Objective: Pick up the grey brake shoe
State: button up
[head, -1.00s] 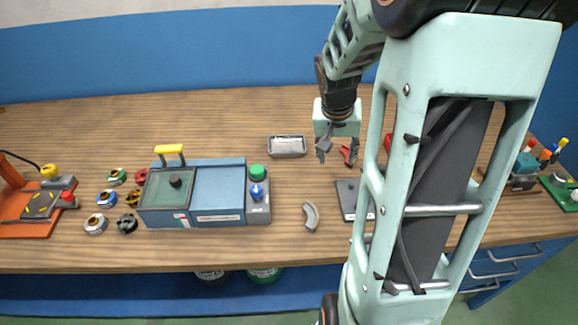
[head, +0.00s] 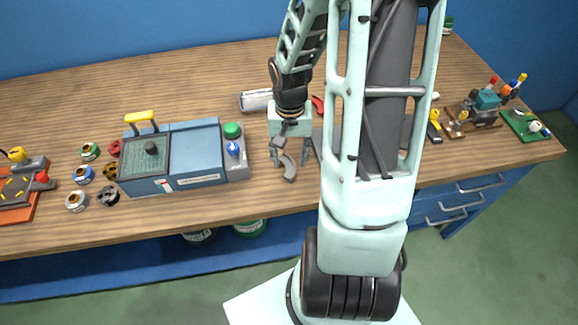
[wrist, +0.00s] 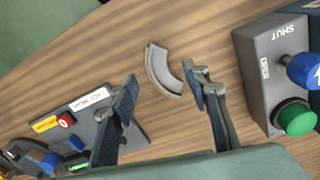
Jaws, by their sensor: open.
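The grey brake shoe (head: 289,169) is a small curved piece lying on the wooden bench, right of the blue machine. It also shows in the wrist view (wrist: 162,70), near the top middle, beyond and between the fingertips, closer to the right-hand finger. My gripper (head: 290,160) is open and empty, above the bench at the brake shoe. In the wrist view my gripper (wrist: 160,90) has its two fingers spread wide. I cannot tell how high the fingertips are above the bench.
The blue machine (head: 195,179) with its grey control box (wrist: 262,65) and green button (wrist: 295,117) stands close beside the brake shoe. A dark grey plate (wrist: 120,118) with tools lies on the other side. The bench edge (wrist: 60,50) is near. Bare wood surrounds the brake shoe.

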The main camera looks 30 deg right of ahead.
aim_at(290, 167)
jog(key=shift+d+f, duration=0.1)
jog(key=shift+f, duration=1.7)
jog(key=shift+c, duration=0.2)
grip_shut()
